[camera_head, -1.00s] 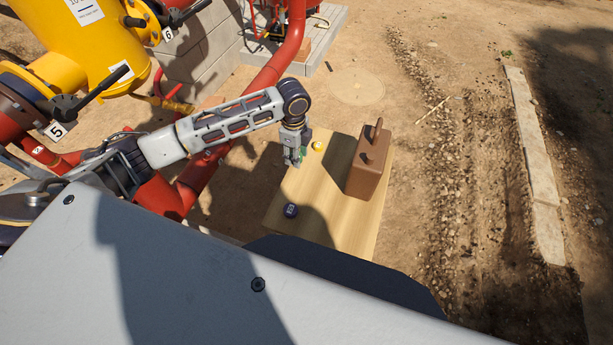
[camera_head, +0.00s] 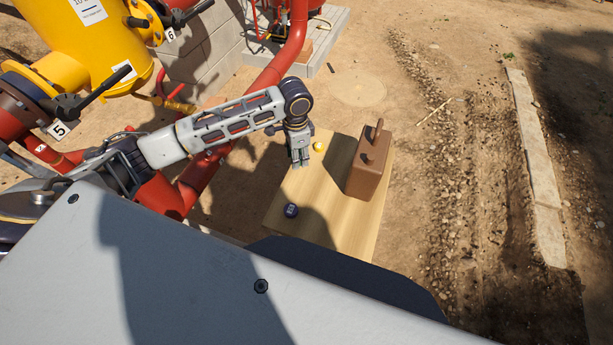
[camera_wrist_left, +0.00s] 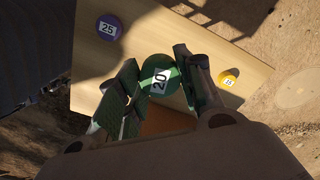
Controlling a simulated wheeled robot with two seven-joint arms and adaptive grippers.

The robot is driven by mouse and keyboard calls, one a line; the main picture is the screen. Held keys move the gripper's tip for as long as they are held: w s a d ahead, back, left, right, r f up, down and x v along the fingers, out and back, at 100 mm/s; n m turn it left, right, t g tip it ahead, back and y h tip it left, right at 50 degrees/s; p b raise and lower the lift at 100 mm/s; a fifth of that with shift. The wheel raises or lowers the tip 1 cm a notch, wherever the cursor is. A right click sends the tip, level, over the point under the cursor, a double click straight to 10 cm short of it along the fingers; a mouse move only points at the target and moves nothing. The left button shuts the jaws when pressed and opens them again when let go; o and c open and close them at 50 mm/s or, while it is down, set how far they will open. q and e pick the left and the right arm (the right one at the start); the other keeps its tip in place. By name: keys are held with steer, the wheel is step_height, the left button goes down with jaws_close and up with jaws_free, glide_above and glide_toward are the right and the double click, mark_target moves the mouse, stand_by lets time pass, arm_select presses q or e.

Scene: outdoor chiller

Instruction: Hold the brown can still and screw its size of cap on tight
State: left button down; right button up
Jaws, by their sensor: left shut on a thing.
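The brown can (camera_head: 364,182) stands upright on the right side of the wooden table, with a neck and a raised handle part on top. My left gripper (camera_head: 300,163) is over the table's left side, apart from the can. In the left wrist view its fingers (camera_wrist_left: 160,78) are shut on a green cap (camera_wrist_left: 158,70) marked 20. A dark purple cap (camera_head: 290,210), marked 25 in the wrist view (camera_wrist_left: 109,28), lies near the table's front left. A yellow cap (camera_head: 318,146), marked 15 in the wrist view (camera_wrist_left: 229,78), lies near the far left edge. My right gripper is out of view.
The wooden table (camera_head: 345,225) is bare between the caps and the can. Red pipes (camera_head: 272,72) and a yellow vessel (camera_head: 85,40) stand at the left, close to my left arm. Open dirt ground lies to the right.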

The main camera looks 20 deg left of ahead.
arm_select(q)
steer(key=n, duration=0.5)
steer(key=shift+s+a, duration=0.2)
steer(key=n, duration=0.4)
steer(key=shift+s+n, duration=0.1)
steer(key=shift+n, duration=0.2)
steer(key=shift+r, duration=0.1)
